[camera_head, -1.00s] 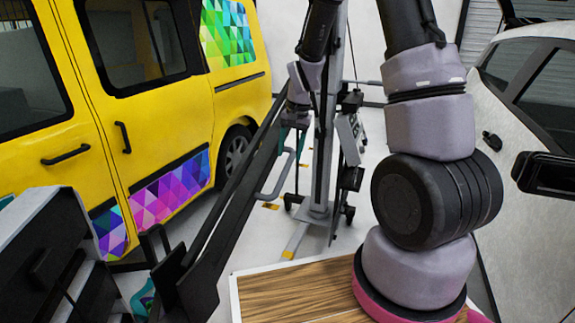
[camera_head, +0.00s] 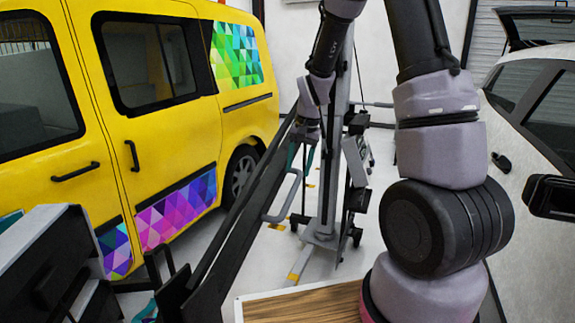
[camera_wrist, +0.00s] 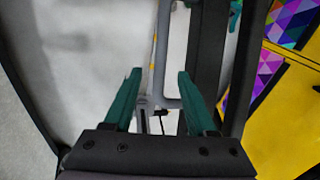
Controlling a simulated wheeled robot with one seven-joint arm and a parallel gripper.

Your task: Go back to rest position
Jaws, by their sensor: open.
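My gripper (camera_wrist: 160,92) shows in the wrist view as two green fingers held wide apart, with nothing between them. Behind the fingers are a grey tubular handle and dark bars of a stand or cart. In the head view my gripper (camera_head: 306,152) is small at the end of my arm, partly hidden by the wrist and near the dark slanted bar (camera_head: 228,215). I cannot tell whether it touches the bar.
A yellow van (camera_head: 180,128) with colourful triangle-pattern wraps stands at left. A white car (camera_head: 548,118) stands at right. A wheeled stand (camera_head: 322,235) is in the middle. A wooden-topped surface (camera_head: 300,305) is at the bottom. A dark cabinet (camera_head: 50,260) is at lower left.

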